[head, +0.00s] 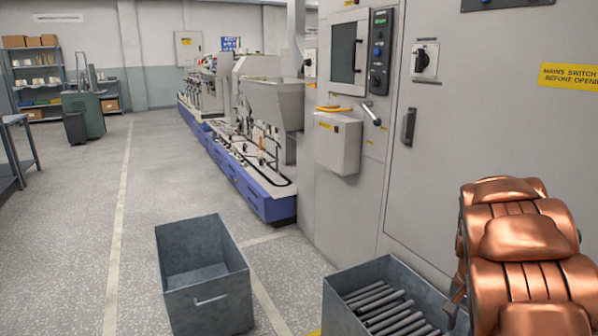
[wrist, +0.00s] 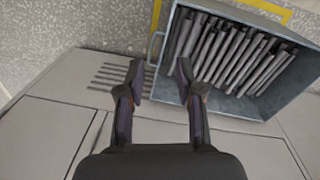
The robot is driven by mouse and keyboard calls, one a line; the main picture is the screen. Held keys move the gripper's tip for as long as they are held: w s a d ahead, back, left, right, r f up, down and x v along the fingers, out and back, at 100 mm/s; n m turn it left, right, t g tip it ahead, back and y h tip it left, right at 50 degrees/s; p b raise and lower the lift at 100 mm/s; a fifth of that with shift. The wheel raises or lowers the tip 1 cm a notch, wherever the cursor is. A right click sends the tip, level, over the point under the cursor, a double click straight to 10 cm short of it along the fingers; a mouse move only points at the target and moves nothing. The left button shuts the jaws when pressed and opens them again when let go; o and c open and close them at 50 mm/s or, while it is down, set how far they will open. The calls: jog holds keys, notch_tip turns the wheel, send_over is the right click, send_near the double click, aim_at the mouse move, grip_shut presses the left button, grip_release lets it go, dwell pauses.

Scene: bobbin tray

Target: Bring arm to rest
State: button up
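My gripper (wrist: 158,77) shows in the wrist view with its two dark fingers spread apart and nothing between them. It is open above the floor side of a grey metal bin (wrist: 285,100), whose near left corner lies close to the right finger. Dark grey rods (wrist: 225,52) lie side by side in this bin. In the head view, my copper-coloured arm is folded at the right edge, and the gripper itself is not clearly visible. The same bin (head: 340,312) stands at the bottom, partly hidden by the arm, with several rods (head: 385,308) inside.
An empty grey bin (head: 210,305) stands on the floor left of the rod bin. A large grey cabinet (head: 440,150) rises close behind the rod bin. A long blue-based machine (head: 240,180) runs back along the wall. Open floor (head: 70,260) lies at the left.

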jog(key=s+a+r+n+p, duration=0.2)
jog(key=s+a+r+p, duration=0.45)
jog(key=r, duration=0.35)
jog(key=s+a+r+n+p, duration=0.3)
jog(key=s+a+r+p, duration=0.25)
jog(key=a+r, duration=0.3)
jog(key=s+a+r+n+p, duration=0.3)
jog(key=s+r+p, duration=0.3)
jog(key=s, duration=0.2)
jog(key=s+a+r+n+g+p, duration=0.1)
jog(key=s+a+r+n+p, duration=0.2)
jog(key=s+a+r+p, duration=0.2)
jog(key=s+r+p, duration=0.1)
jog(key=s, duration=0.1)
jog(key=shift+s+a+r+p, duration=0.25)
jog(key=shift+s+a+p, duration=0.05)
jog(key=shift+s, duration=0.05)
